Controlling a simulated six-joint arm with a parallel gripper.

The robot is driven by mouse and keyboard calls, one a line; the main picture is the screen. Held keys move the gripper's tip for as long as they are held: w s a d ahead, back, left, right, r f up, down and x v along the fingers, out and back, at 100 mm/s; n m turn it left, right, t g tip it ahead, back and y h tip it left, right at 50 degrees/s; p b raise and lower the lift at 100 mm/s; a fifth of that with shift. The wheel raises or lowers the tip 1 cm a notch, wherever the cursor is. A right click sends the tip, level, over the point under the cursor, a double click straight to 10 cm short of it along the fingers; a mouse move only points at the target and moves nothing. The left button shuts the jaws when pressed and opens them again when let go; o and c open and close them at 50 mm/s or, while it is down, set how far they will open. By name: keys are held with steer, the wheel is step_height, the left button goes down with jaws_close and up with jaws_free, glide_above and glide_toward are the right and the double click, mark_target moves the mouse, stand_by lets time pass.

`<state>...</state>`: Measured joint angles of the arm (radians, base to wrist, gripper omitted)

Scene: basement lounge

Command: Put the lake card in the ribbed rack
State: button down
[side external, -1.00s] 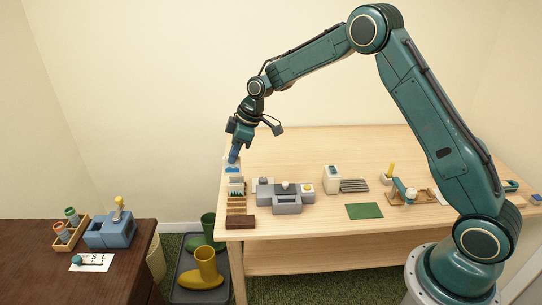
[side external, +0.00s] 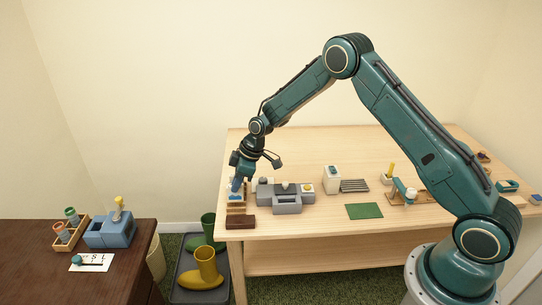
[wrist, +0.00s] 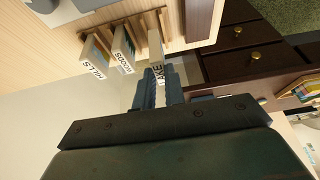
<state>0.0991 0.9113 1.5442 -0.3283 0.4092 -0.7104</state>
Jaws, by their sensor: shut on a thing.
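The lake card (wrist: 157,67), with LAKE printed on its edge, is between the fingers of my gripper (wrist: 158,92). In the side view my gripper (side external: 236,186) is shut on it, pointing down at the wooden ribbed rack (side external: 236,211) at the table's left end. The card's blue picture (side external: 236,196) shows just below the fingers. In the wrist view the rack (wrist: 142,25) holds the woods card (wrist: 121,50) and the hills card (wrist: 94,55), left of the lake card. The lake card's far end reaches the rack; I cannot tell whether it is seated in a slot.
A dark brown block (side external: 241,222) lies at the rack's near end. A grey fixture (side external: 287,203) stands just right of the rack. A green mat (side external: 364,211) and grey slatted piece (side external: 354,186) lie farther right. The table's left edge is close beside the rack.

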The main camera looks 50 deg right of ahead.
mark_target(239, 201)
steer(key=shift+f, duration=1.55)
steer(key=c, duration=1.5)
jaws_free()
steer(key=shift+f, duration=0.1)
steer(key=v, duration=1.2)
